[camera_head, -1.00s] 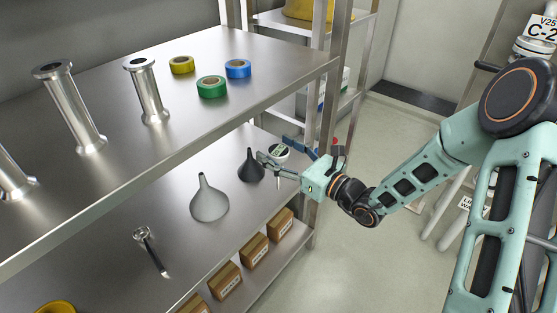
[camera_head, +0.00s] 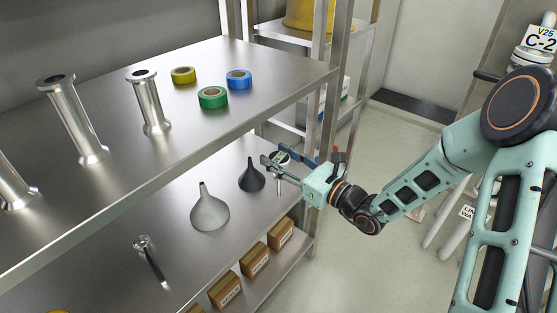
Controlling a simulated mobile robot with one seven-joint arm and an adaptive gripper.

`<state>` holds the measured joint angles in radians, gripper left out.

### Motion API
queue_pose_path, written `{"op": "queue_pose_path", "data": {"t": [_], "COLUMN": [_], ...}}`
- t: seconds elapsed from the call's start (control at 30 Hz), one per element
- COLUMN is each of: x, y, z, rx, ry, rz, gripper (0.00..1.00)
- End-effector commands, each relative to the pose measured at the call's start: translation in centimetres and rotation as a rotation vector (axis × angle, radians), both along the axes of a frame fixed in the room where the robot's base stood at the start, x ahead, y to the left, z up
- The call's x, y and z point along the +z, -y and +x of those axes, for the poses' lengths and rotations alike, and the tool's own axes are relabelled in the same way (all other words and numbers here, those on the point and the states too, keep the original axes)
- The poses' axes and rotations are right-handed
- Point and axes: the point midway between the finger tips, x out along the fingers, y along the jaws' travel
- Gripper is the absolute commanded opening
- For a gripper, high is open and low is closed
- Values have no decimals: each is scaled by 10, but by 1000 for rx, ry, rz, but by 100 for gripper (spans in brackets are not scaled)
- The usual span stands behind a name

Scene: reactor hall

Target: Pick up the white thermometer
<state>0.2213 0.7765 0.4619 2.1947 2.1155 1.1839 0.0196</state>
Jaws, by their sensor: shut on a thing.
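The white thermometer (camera_head: 281,157) has a round head with a small display and a thin probe pointing down. It is upright near the right end of the lower steel shelf (camera_head: 110,265). My gripper (camera_head: 278,165) reaches in from the right and is shut on the thermometer just below its head. The fingers hide part of its body. I cannot tell whether the probe tip touches the shelf.
A black funnel (camera_head: 252,178) stands just left of my gripper, with a grey funnel (camera_head: 210,213) further left. The upper shelf's front edge (camera_head: 200,148) is above and left. Boxes (camera_head: 255,260) sit below.

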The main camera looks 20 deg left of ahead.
Motion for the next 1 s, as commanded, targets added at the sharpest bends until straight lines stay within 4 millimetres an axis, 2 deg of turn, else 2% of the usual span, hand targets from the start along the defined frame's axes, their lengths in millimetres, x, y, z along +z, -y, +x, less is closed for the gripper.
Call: {"op": "queue_pose_path", "data": {"t": [0.17, 0.4, 0.67, 1.0], "x": [33, 90, 117, 124], "y": [3, 32, 74, 81], "z": [-2, -40, -94, -103], "rx": [-1, -3, -4, 1], "ry": [4, 2, 0, -4], "rz": [0, -2, -1, 3], "gripper": [15, 15, 15, 15]}}
